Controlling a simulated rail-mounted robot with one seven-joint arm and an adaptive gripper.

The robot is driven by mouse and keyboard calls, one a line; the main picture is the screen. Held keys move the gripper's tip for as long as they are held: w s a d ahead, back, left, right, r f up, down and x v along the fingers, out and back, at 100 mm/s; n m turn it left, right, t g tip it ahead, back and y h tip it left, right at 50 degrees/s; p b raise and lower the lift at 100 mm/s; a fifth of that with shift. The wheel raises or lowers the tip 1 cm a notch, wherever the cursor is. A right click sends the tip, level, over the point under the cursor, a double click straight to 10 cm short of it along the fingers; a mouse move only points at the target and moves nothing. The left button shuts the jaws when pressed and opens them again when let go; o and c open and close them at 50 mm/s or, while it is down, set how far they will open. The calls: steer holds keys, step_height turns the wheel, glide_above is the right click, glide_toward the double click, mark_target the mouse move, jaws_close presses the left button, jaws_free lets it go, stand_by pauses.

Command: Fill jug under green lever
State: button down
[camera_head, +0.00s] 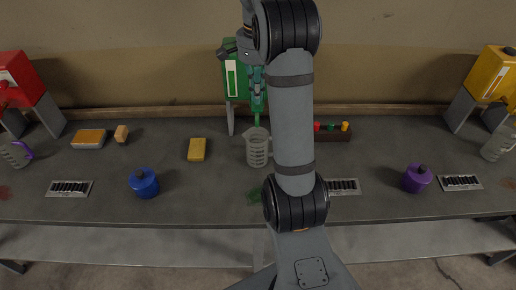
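A green drum (236,78) on a stand is at the back middle, partly hidden by my arm. My gripper (257,92) is in front of the green drum, around where its lever would be. The gripper is small and overlaps green parts, so its fingers are hard to make out. A green stream or spout (257,119) runs down below it to a clear measuring jug (257,150). The jug stands upright on the table under the green drum. Its fill level is too small to tell.
On the grey table (225,190) are a yellow sponge (197,149), a blue canister (144,183), a purple canister (416,178) and vents. A red drum (20,75) stands left, a yellow drum (492,72) right, with jugs below. A rack with coloured caps (331,128) is behind my arm.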

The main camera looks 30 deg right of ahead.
steer(key=shift+f+b, duration=1.75)
steer(key=shift+f, duration=0.45)
steer(key=shift+r, duration=0.15)
stand_by(5.7)
